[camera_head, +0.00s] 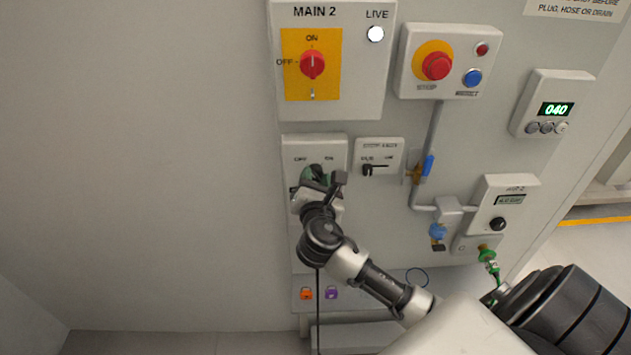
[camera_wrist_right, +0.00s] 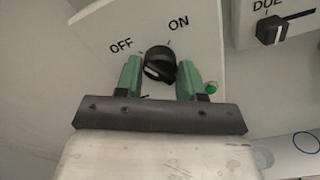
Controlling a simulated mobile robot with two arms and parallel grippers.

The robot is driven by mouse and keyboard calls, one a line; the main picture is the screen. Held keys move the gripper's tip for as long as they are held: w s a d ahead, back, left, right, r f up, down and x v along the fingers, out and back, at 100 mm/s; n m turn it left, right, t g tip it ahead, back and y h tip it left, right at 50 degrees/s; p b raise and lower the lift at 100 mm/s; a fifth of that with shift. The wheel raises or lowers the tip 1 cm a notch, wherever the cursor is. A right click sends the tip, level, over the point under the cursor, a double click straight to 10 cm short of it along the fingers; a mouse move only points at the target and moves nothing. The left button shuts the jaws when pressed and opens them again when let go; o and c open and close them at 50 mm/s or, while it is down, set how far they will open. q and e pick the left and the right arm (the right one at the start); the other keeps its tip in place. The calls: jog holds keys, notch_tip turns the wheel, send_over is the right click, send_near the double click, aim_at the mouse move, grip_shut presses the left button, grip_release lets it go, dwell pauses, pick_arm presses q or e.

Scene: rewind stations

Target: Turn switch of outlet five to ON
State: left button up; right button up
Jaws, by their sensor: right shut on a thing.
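The switch is a black rotary knob (camera_wrist_right: 160,62) on a white box, with OFF printed at its upper left and ON at its upper right. A pale mark shows on the knob's lower left face; I cannot tell which position it is set to. My right gripper (camera_wrist_right: 157,76) has its green fingers on either side of the knob and is shut on it. In the head view, my right gripper (camera_head: 322,184) covers most of the switch box (camera_head: 300,145), and the knob is hidden. No outlet number is readable. My left gripper is out of view.
A small green lamp (camera_wrist_right: 211,88) sits right of the fingers. Above is the MAIN 2 red rotary switch (camera_head: 313,64). To the right are a small slider box (camera_head: 380,150), a blue-handled valve (camera_head: 428,165) and an emergency stop (camera_head: 437,66). The wall at left is bare.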

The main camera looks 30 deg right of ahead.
jog(key=m+b, duration=0.1)
jog(key=m, duration=0.2)
jog(key=shift+f+m, duration=0.1)
jog(key=shift+m, duration=0.3)
jog(key=m+b, duration=0.1)
jog(key=m, duration=0.3)
jog(key=shift+m+b, duration=0.3)
jog(key=shift+b, duration=0.1)
jog(key=m+b, duration=0.1)
jog(key=m, duration=0.2)
jog(key=shift+m+b, duration=0.6)
jog(key=shift+m, duration=1.2)
jog(key=o, duration=0.9)
jog(key=shift+s, duration=0.1)
